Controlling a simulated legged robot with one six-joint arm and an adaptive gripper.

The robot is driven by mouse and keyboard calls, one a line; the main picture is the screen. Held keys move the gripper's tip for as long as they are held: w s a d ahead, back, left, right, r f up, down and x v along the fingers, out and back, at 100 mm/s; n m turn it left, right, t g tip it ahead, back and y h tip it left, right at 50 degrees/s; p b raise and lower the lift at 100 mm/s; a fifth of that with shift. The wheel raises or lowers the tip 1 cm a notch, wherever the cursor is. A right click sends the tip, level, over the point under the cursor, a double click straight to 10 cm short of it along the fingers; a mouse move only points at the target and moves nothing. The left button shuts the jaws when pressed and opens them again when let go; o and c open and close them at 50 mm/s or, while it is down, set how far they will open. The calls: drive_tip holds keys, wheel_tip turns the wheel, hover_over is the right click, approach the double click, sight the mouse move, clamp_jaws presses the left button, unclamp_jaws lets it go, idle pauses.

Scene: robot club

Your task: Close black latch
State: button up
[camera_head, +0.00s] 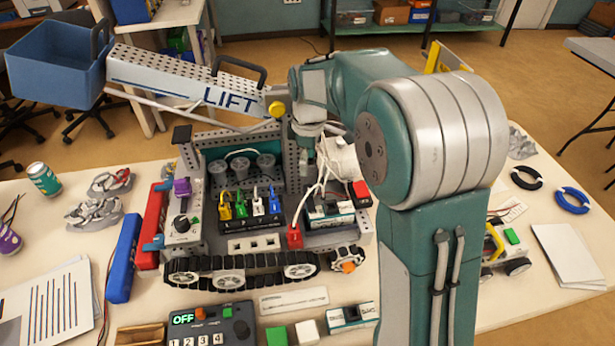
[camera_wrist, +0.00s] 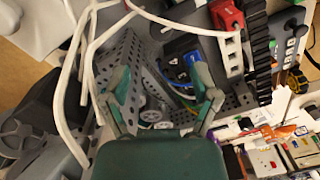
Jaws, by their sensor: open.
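The tracked robot model (camera_head: 240,265) stands on the table, with a black block (camera_head: 250,225) carrying yellow, green, white and blue levers. I cannot tell for certain which part is the black latch. A black-and-white module (camera_head: 328,212) sits right of the levers, partly behind white cables. My gripper (camera_wrist: 165,95) is open in the wrist view, its two green fingers apart over the model's perforated grey frame (camera_wrist: 125,65). A dark box with blue parts (camera_wrist: 185,65) shows between and beyond the fingers. Nothing is held.
White cables (camera_wrist: 90,60) cross close to my fingers. A red connector (camera_head: 294,237) stands beside the module. The LIFT boom (camera_head: 190,80) with a blue bucket (camera_head: 60,62) extends up left. A control box reading OFF (camera_head: 240,328) lies in front. Papers (camera_head: 567,255) lie at right.

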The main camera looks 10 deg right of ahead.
drive_tip(key=shift+w+r, duration=0.1)
drive_tip(key=shift+r, duration=1.65)
drive_tip(key=s+d+r+m+t, duration=0.3)
drive_tip(key=s+r+m, duration=0.4)
drive_tip(key=s, duration=0.7)
drive_tip(key=s+d+f+m+t, duration=0.1)
drive_tip(key=s+m+t, duration=0.2)
drive_tip(key=s, duration=0.9)
drive_tip(key=m, duration=0.2)
drive_tip(key=shift+s+d+m, duration=0.25)
drive_tip(key=shift+d+m, duration=0.05)
drive_tip(key=shift+m, duration=0.1)
